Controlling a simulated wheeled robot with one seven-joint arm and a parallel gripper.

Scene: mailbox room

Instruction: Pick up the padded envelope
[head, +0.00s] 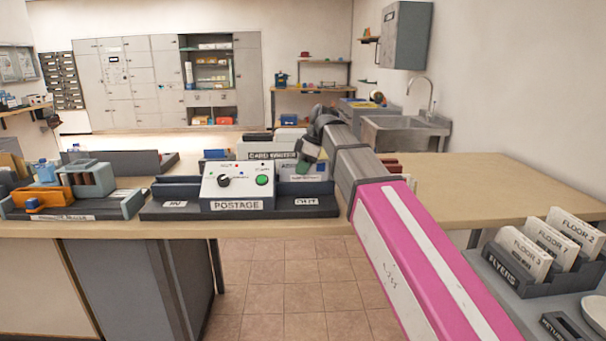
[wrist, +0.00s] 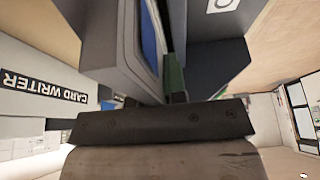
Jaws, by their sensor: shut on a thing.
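My gripper (head: 308,152) is at the middle of the counter, low beside the device labelled CARD WRITER (head: 272,154). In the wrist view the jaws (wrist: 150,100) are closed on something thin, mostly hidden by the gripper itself. A dark green piece (head: 304,167) shows at the fingertips, and a green strip (wrist: 173,78) shows there in the wrist view. I cannot tell whether this is the padded envelope. I can make out no other thing that is clearly a padded envelope.
A POSTAGE box (head: 238,187) with a green button stands at the counter's front edge, just before my gripper. An organizer (head: 75,205) is at the left. A grey tray of FLYERS and FLOOR cards (head: 535,295) is at the right. The counter at right (head: 490,182) is bare.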

